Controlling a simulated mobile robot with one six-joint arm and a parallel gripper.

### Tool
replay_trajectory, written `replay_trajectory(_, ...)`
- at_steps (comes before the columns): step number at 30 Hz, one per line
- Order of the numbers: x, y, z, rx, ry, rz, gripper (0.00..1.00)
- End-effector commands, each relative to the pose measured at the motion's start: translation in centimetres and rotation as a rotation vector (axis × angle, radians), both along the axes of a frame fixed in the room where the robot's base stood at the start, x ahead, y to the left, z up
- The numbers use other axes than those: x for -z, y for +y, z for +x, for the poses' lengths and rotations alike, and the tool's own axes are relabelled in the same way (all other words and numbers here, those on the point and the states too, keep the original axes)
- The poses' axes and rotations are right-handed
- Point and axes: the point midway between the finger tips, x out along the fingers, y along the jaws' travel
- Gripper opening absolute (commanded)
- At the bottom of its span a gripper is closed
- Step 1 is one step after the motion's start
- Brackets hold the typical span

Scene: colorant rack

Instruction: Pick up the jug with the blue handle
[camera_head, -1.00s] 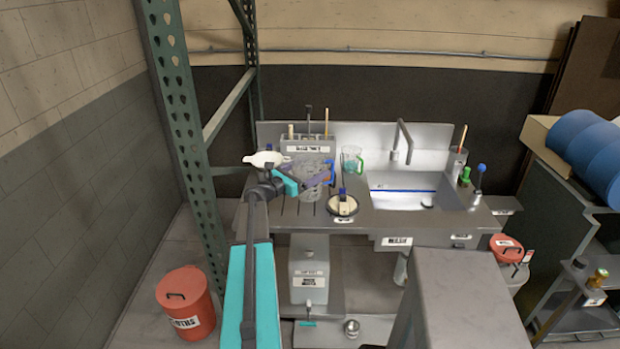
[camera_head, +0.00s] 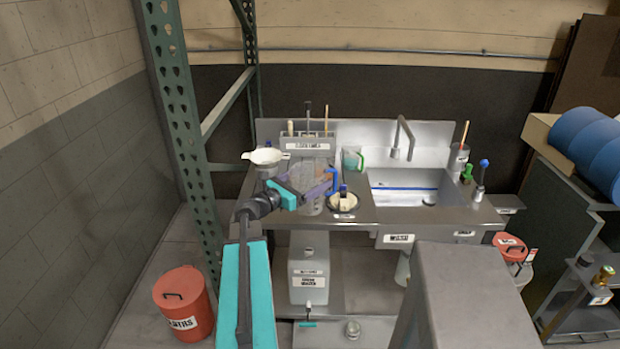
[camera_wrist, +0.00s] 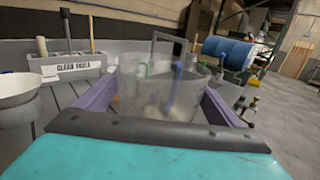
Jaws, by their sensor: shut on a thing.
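The clear jug (camera_head: 311,203) with the blue handle (camera_head: 335,184) is over the left part of the grey counter, its handle on the right. My gripper (camera_head: 315,186) is shut on this jug, with its purple fingers along both sides of the body. In the wrist view the clear jug (camera_wrist: 150,95) fills the space between the fingers, and the blue handle (camera_wrist: 175,82) shows through its far wall. The jug looks upright. Whether its base is clear of the counter is hard to tell.
A clear jug with a green handle (camera_head: 352,160) stands behind, to the right. A white strainer (camera_head: 265,156) is at the left and a clean-tools holder (camera_head: 308,146) at the back. A round dark container (camera_head: 343,204) sits close right of the held jug, before the sink (camera_head: 405,188).

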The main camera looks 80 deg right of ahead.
Motion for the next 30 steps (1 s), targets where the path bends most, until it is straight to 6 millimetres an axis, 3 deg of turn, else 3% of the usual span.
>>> replay_trajectory(3,0.0,1.7,-0.3,0.000,0.000,-0.001,0.64)
replay_trajectory(12,-0.3,3.9,-0.7,0.001,0.001,-0.001,0.64)
replay_trajectory(30,-0.4,4.4,-0.7,0.000,0.001,-0.001,0.64)
